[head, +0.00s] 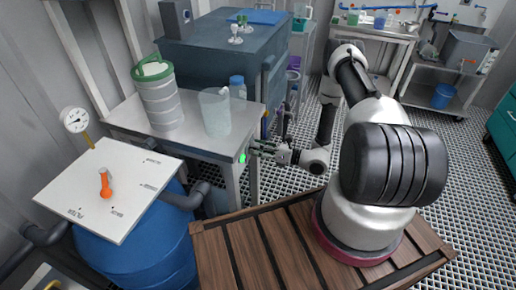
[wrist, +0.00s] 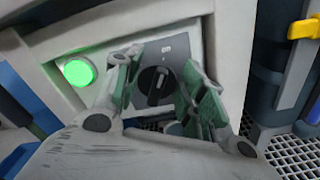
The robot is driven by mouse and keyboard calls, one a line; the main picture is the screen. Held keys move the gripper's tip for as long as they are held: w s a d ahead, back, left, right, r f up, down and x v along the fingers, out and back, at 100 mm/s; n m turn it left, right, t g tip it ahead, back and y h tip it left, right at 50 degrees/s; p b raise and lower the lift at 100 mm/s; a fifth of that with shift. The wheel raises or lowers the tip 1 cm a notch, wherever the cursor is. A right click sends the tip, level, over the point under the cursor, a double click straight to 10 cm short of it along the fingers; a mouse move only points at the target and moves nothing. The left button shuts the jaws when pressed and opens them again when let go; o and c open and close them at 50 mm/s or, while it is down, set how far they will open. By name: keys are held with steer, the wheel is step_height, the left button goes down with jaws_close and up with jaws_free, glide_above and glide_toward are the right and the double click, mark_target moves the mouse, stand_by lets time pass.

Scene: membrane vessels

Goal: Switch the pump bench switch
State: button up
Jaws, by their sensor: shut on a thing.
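The pump bench switch (wrist: 158,84) is a black rotary knob on a grey plate on the bench's side panel. In the wrist view its pointer line stands near upright, slightly tilted. A round green lamp (wrist: 78,72) glows to its left, and it also shows in the head view (head: 242,158). My gripper (wrist: 162,90) is at the knob, with one finger on each side, and is shut on it. In the head view my gripper (head: 258,149) reaches the bench's right edge, and the knob is hidden there.
The bench (head: 195,143) carries a ribbed canister (head: 160,103) and a clear beaker (head: 215,115). A blue vessel (head: 150,250) with a white lid panel (head: 108,190) and orange lever (head: 105,183) stands front left. Perforated floor lies open at the right.

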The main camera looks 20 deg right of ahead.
steer(key=o, duration=0.9)
steer(key=v, duration=1.2)
steer(key=shift+d, duration=0.1)
